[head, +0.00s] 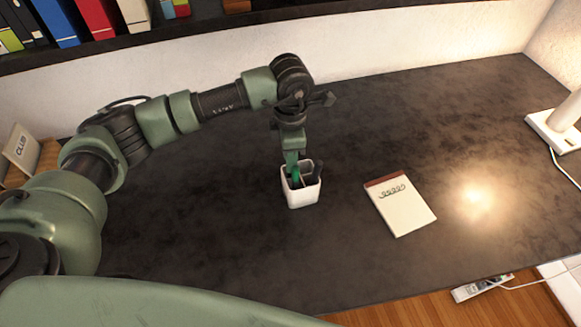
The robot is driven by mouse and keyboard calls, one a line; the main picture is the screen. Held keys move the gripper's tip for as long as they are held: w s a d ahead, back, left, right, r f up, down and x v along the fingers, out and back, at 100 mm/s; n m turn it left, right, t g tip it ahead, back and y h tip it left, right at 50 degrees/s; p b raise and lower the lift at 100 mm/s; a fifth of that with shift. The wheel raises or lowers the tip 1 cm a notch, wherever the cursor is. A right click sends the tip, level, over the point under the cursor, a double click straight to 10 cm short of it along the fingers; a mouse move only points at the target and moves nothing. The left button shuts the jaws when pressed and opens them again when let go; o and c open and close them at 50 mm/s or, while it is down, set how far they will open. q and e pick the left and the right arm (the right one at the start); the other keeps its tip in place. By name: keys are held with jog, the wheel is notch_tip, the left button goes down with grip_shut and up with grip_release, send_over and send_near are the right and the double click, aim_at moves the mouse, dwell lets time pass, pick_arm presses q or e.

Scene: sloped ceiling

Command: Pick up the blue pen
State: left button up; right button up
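A white square pen cup (303,192) stands on the dark desk (200,235), near the middle of the head view. Dark items (318,170) show inside the cup, too small to name. I cannot make out a blue pen; it may be hidden in the cup or behind my gripper. My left gripper (292,167) points down from above, with its green fingers at the left part of the cup's opening. Whether the fingers are apart or closed on something is too small to tell. My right gripper is out of view.
A notepad (402,206) lies to the right of the cup. A white lamp (556,128) stands at the far right edge. A shelf with books (95,18) runs above the back of the desk. The desk between cup and lamp is mostly clear.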

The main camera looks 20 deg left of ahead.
pick_arm(q)
grip_shut()
dwell(1.4)
